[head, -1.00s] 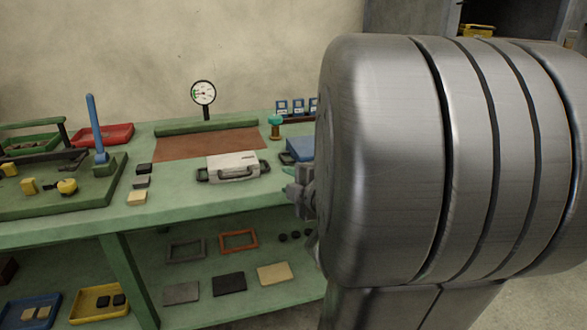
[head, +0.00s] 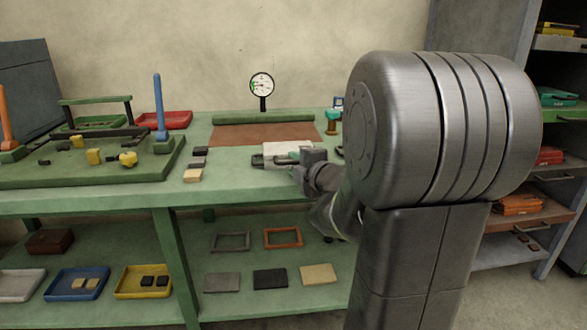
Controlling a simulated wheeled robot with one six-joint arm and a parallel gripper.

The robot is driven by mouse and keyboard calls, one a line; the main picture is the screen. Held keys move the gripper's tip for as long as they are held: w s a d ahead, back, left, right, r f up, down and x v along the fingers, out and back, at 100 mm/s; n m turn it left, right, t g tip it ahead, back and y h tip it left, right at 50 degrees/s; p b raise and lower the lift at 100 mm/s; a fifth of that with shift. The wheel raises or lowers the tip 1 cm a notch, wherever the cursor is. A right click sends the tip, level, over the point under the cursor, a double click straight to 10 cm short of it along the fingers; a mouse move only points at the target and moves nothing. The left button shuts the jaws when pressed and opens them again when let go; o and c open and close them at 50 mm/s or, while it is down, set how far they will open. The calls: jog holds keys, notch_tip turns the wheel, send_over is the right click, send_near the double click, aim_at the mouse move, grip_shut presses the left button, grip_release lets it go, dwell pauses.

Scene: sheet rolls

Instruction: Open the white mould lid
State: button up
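The white mould (head: 284,148) sits on the green bench in front of the brown mat, near the middle of the head view. Its lid looks shut, lying flat. Its left end with a dark latch shows; its right part and front are covered by my arm. My gripper (head: 290,160) is at the front of the mould, close to its handle side. Whether it touches the mould, and how its fingers stand, is too small and covered to tell.
A dial gauge (head: 262,86) stands behind the brown mat (head: 232,135). A blue lever (head: 159,103) rises from the green fixture at the left. Small blocks (head: 194,175) lie left of the mould. The lower shelf holds frames, plates and trays. A drawer rack stands at the right.

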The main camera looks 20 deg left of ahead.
jog(key=shift+x, duration=1.1)
grip_shut()
jog(key=shift+r, duration=0.2)
